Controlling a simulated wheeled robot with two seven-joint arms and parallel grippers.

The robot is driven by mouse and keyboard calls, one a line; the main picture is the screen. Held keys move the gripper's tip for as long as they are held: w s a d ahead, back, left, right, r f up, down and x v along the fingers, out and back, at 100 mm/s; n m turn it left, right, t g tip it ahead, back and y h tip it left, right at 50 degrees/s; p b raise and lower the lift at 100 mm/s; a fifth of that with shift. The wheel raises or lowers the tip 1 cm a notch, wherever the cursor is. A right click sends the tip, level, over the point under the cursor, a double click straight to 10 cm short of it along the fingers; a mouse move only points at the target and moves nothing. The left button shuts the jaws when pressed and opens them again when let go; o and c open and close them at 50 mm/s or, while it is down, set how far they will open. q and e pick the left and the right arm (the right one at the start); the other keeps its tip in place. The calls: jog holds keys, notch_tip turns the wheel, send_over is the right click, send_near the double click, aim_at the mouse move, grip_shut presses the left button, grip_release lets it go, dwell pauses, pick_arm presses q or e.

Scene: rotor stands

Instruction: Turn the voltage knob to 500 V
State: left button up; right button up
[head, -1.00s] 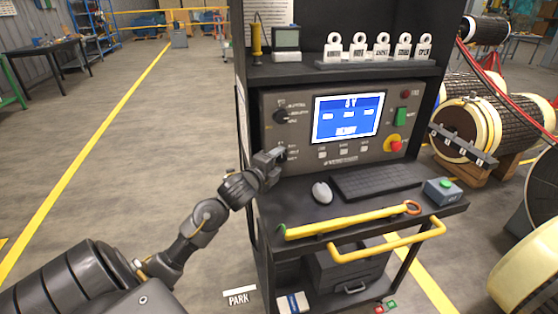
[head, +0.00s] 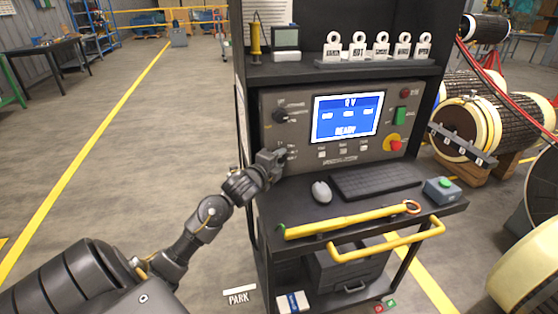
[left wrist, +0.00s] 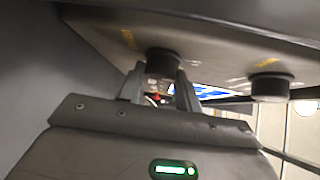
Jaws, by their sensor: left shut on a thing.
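The grey control panel (head: 380,160) has two dark knobs on its left side. The upper knob (head: 281,116) is in clear view in the head view. My left gripper (head: 277,158) is at the lower knob and covers it there. In the left wrist view its two fingers (left wrist: 161,88) are shut on this dark round knob (left wrist: 162,62), while the other knob (left wrist: 268,87) stands free to the right. The labels are too small to read, so I cannot tell which one sets the voltage. The blue screen (head: 346,117) shows a line ending in V and READY below.
A red stop button (head: 394,145) and a green switch (head: 401,115) are right of the screen. Below lie a mouse (head: 321,192), a keyboard (head: 378,186) and a yellow rod (head: 350,220).

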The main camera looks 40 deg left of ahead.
jog(key=s+a+r+p, duration=0.2)
jog(key=a+r+p, duration=0.4)
jog(key=r+p, duration=0.25)
pick_arm(q)
jog(key=m+g+y+p, duration=0.1)
jog(key=m+g+p, duration=0.1)
jog(key=g+p, duration=0.2)
jog(key=m+g+y+p, duration=0.2)
jog(key=m+g+p, duration=0.1)
jog(key=p, duration=0.3)
jog(key=w+r+m+g+y+p, duration=0.1)
jog(key=m+g+y+p, duration=0.1)
jog(key=g+p, duration=0.3)
jog(key=shift+d+m+p, duration=0.4)
jog(key=shift+m+p, duration=0.2)
pick_arm(e)
notch_tip(320, 180, up, 16)
jog(key=w+d, duration=0.1)
jog(key=shift+d+y, duration=0.2)
jog(key=shift+y, duration=0.1)
pick_arm(q)
jog(key=shift+f, duration=0.15)
pick_arm(e)
jog(key=shift+d, duration=0.25)
jog(key=shift+d, duration=0.1)
pick_arm(q)
jog(key=o, duration=1)
